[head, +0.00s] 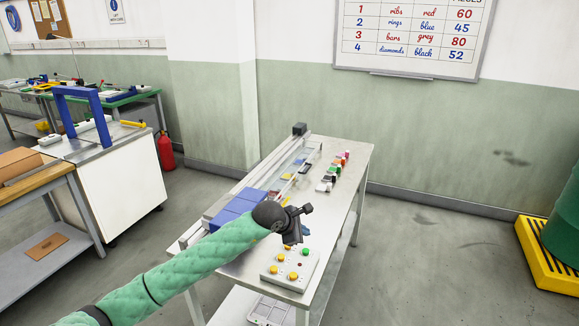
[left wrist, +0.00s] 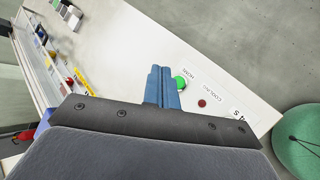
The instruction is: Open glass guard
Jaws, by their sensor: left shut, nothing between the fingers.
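A long machine with pale rails (head: 262,165) stands on the light table. A pale see-through strip along it looks like the glass guard (head: 283,178); whether it is open or shut is unclear. A button box (head: 290,268) with yellow and green buttons sits at the table's near end. My left gripper (head: 303,211) is above the table, just beyond the box. In the left wrist view its blue fingers (left wrist: 162,88) are together and empty, with a green button (left wrist: 181,82) and a dark red spot (left wrist: 202,103) showing past their tips. My right gripper is not in view.
Small coloured blocks (head: 332,173) stand in a row on the table's right side. A blue block (head: 232,207) is by my left forearm. A white cabinet with a blue frame (head: 80,92) is left; a yellow pallet (head: 545,262) with a green drum is right.

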